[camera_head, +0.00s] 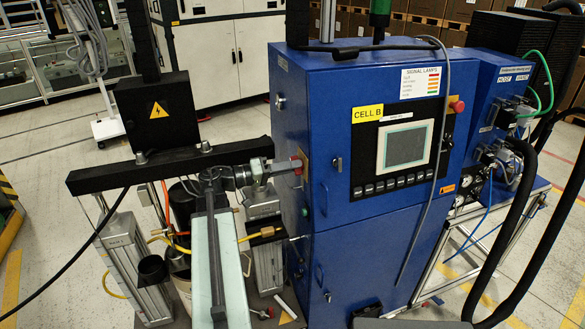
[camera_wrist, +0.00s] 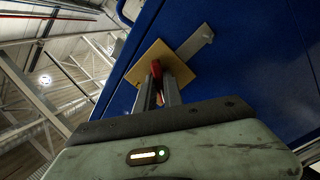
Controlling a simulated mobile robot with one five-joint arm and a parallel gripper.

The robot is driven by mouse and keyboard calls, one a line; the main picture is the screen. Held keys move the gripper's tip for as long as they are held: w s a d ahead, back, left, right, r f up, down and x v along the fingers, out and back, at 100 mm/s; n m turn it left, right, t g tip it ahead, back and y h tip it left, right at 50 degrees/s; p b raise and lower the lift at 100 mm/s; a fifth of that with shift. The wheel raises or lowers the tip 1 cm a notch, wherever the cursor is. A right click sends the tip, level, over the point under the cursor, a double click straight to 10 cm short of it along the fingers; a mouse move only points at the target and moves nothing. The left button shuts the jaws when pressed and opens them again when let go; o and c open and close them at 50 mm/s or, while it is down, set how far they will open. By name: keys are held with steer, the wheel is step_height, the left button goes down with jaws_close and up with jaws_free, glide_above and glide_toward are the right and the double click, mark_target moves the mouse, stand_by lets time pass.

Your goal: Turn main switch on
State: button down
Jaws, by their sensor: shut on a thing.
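The main switch is a red handle on a yellow plate on the left side of the blue cabinet (camera_head: 345,95). In the wrist view the red handle (camera_wrist: 156,70) stands in front of the yellow plate (camera_wrist: 150,62), between my gripper's fingers. My gripper (camera_wrist: 160,88) is shut on the red handle. In the head view my gripper (camera_head: 284,167) reaches the cabinet's left side at the red handle (camera_head: 297,163). The fingers hide part of the handle, and I cannot tell its exact switch position.
A black box with a yellow warning sign (camera_head: 158,108) stands left of the cabinet on a black beam (camera_head: 170,168). A screen (camera_head: 404,146) is on the cabinet front. Hoses and a yellow-handled pipe lie below my arm. A grey cable hangs down the front.

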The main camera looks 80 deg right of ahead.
steer(key=shift+m, duration=0.8)
steer(key=m, duration=0.8)
steer(key=shift+m, duration=1)
steer(key=c, duration=1.3)
jaws_free()
steer(key=v, duration=0.9)
